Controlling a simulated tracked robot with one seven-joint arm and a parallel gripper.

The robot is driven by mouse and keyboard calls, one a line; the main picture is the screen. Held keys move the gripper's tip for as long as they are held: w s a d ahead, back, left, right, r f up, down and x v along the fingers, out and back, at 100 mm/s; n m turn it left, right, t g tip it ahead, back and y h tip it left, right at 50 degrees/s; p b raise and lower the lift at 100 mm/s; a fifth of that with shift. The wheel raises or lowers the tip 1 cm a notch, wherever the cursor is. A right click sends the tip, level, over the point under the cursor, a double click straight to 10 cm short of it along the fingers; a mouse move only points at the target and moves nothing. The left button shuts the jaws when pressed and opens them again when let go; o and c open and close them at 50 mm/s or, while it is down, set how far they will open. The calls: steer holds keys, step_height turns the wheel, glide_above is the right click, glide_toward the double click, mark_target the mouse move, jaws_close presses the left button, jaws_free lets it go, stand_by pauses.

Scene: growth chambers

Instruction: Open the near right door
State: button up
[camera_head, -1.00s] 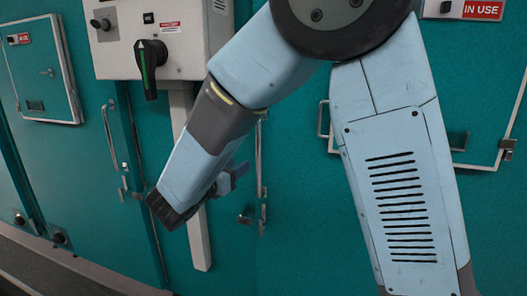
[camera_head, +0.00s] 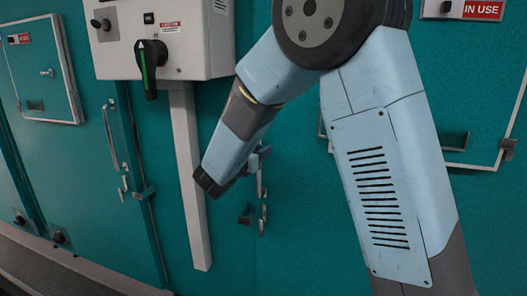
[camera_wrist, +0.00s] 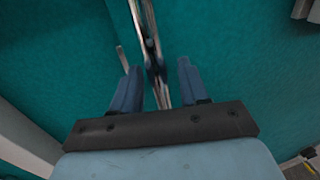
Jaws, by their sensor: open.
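The right teal door (camera_head: 290,245) stands closed behind my arm, which hides much of it. Its slim vertical metal handle (camera_head: 260,184) is partly hidden by my arm in the head view. In the wrist view the handle (camera_wrist: 150,38) runs down from the top edge into the gap between my fingers. My gripper (camera_wrist: 158,66) is open, with one blue finger on each side of the bar. The fingers are not closed on it, and I cannot tell whether either touches it. In the head view my gripper (camera_head: 261,154) is mostly behind the wrist.
A grey control box (camera_head: 190,45) with a black rotary switch (camera_head: 150,68) hangs left of my arm, above a pale vertical post (camera_head: 188,150). Another long handle (camera_head: 110,138) is on the left door. A metal-framed panel (camera_head: 485,165) lies right of my arm.

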steer(key=shift+w+d, duration=0.15)
steer(key=shift+w, duration=0.1)
steer(key=shift+c, duration=0.2)
jaws_close()
